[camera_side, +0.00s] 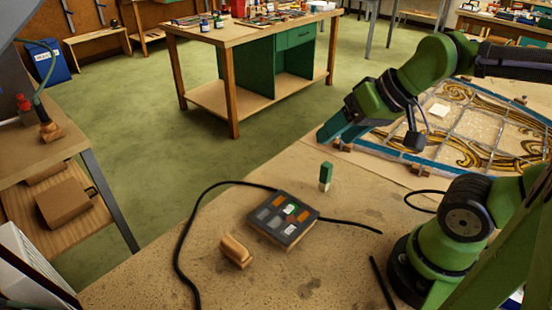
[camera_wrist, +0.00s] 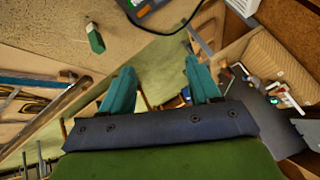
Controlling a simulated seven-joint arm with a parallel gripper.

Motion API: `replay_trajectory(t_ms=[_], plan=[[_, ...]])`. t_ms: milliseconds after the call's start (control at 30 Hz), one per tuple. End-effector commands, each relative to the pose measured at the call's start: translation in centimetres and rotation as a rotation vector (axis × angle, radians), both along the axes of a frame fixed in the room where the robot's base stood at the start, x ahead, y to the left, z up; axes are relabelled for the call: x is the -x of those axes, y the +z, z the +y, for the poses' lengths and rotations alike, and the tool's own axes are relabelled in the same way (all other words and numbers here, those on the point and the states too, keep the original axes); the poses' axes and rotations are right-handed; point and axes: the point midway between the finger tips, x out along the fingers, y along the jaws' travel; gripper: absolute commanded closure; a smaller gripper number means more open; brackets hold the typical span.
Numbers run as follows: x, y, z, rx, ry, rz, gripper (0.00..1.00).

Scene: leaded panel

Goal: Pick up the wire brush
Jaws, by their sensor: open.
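No object is plainly a wire brush. A small green block with a pale lower end (camera_side: 326,177) stands upright on the bench, and it also shows in the wrist view (camera_wrist: 95,39). A tan wooden block with a rounded top (camera_side: 236,252) lies nearer the camera; I cannot tell whether either has bristles. My gripper (camera_side: 337,130) is above the bench's far edge, beyond the green block in the side view. In the wrist view its two teal fingers (camera_wrist: 162,80) are apart with nothing between them.
A dark control box (camera_side: 283,218) with coloured buttons sits between the two blocks, with a black cable (camera_side: 188,225) looping around it. A leaded panel (camera_side: 470,125) lies at the right under my arm. A dark rod (camera_side: 382,283) lies near my base. The front of the bench is mostly clear.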

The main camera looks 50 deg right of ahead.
Motion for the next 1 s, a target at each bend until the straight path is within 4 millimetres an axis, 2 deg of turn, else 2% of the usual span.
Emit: replay_trajectory(t_ms=[167, 267, 367, 467, 600, 800, 900, 1000], plan=[[0.0, 0.0, 0.1, 0.0, 0.002, 0.0, 0.38], [0.0, -0.7, 1.0, 0.0, 0.044, 0.029, 0.38], [-0.8, -1.6, 3.1, 0.015, 0.134, 0.093, 0.38], [-2.2, -2.3, 6.2, 0.051, 0.245, 0.181, 0.38], [-4.1, -3.8, 11.3, 0.126, 0.37, 0.309, 0.38], [-5.9, -6.2, 17.9, 0.254, 0.441, 0.435, 0.38], [-6.7, -6.8, 19.9, 0.299, 0.426, 0.461, 0.38], [-7.8, -6.3, 20.3, 0.313, 0.369, 0.464, 0.38]])
